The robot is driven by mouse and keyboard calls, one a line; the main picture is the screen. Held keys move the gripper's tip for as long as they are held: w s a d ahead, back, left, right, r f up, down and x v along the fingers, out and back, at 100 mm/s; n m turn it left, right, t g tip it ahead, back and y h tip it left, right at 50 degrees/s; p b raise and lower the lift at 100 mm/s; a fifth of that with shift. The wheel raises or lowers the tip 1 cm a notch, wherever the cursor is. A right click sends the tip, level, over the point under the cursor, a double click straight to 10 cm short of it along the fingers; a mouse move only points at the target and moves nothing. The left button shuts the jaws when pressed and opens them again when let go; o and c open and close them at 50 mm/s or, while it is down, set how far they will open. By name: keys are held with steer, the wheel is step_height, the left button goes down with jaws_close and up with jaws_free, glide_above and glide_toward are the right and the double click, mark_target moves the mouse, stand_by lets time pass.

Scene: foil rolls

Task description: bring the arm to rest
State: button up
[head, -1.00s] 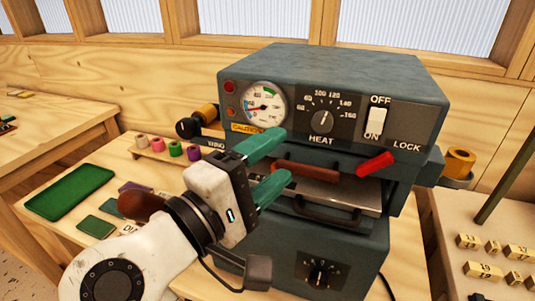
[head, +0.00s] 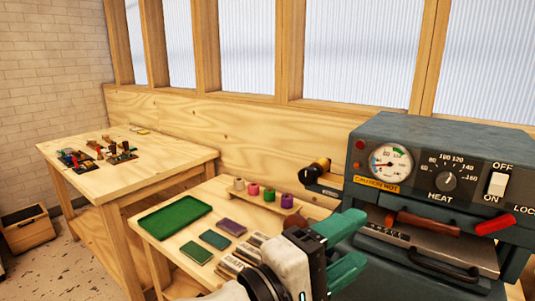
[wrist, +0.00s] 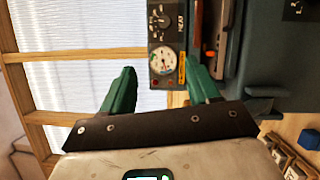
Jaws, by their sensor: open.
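My gripper (head: 350,246) is in the head view at the lower middle, in front of the left part of the grey-blue foil press (head: 430,135). Its two green fingers are apart with nothing between them. In the wrist view my gripper (wrist: 157,88) also shows spread green fingers, with the window and the press's gauge (wrist: 163,61) beyond. Most of my arm is out of the head view, below its lower edge.
A table holds a green tray (head: 175,218), small books and several foil rolls (head: 270,194) on a rack. A second table (head: 150,172) with small tools stands at the left. A wooden crate (head: 27,228) sits on the floor.

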steer(key=s+d+f+m+g+y, duration=0.1)
steer(key=s+d+f+g+y, duration=0.15)
steer(key=d+f, duration=0.55)
steer(key=s+d+f+m+g+y, duration=0.1)
steer(key=d+f+y, duration=0.25)
steer(key=f, duration=0.85)
steer(key=s+d+f+m+g+y, duration=0.1)
steer(key=s+d+f+g+y, duration=0.15)
steer(key=d+f, duration=0.55)
steer(key=s+a+f+m+g+y, duration=0.2)
steer(key=s+f+m+y, duration=0.3)
steer(key=s+f, duration=1.1)
steer(key=shift+s+g+y, duration=0.5)
steer(key=shift+s+y, duration=0.6)
steer(key=shift+y, duration=0.15)
steer(key=shift+c, duration=0.4)
